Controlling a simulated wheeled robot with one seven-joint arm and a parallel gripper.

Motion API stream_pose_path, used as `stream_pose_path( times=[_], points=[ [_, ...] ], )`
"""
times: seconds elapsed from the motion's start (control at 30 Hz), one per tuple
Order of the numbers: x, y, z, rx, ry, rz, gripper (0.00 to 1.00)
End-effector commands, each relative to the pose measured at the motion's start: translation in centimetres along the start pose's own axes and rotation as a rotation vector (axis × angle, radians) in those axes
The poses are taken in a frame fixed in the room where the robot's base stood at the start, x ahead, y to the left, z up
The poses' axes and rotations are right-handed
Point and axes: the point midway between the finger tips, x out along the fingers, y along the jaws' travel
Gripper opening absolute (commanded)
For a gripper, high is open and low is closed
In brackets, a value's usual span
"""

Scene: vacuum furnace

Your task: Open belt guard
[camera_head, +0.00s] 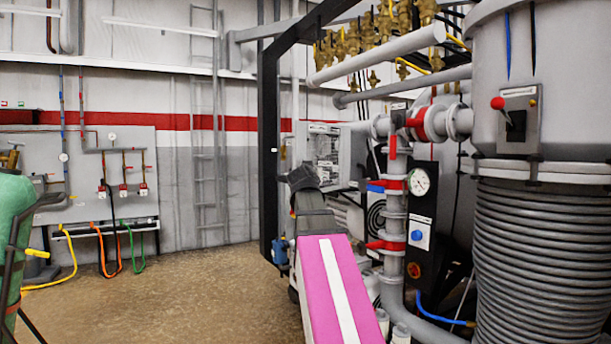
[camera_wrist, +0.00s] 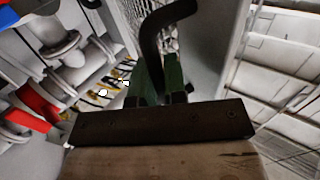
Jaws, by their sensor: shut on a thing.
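In the wrist view, my gripper (camera_wrist: 159,84) has its two green fingers shut on a dark bent handle (camera_wrist: 152,38). The handle rises from between the fingers and curves to the right at the top. Behind it are a wire mesh (camera_wrist: 113,22) and a plain grey panel (camera_wrist: 212,45), which appear to be the belt guard. In the head view, a light grey box-like unit (camera_head: 328,148) stands just past the end of my arm. My fingers and the handle are hidden there behind my arm. I cannot tell how far the guard is open.
A large ribbed grey vessel (camera_head: 540,260) is further right. A black upright post (camera_head: 268,150) stands left of my arm.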

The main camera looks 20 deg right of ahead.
Motion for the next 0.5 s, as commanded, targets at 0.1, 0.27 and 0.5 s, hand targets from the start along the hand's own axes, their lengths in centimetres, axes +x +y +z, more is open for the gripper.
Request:
stream_pose_path(
  times=[0.1, 0.27, 0.5],
  points=[
    [0.08, 0.19, 0.03, 0.008, -0.002, -0.002, 0.00],
    [0.08, 0.19, 0.03, 0.008, -0.001, -0.003, 0.00],
    [0.07, 0.17, 0.03, 0.007, -0.001, -0.003, 0.35]
  ],
)
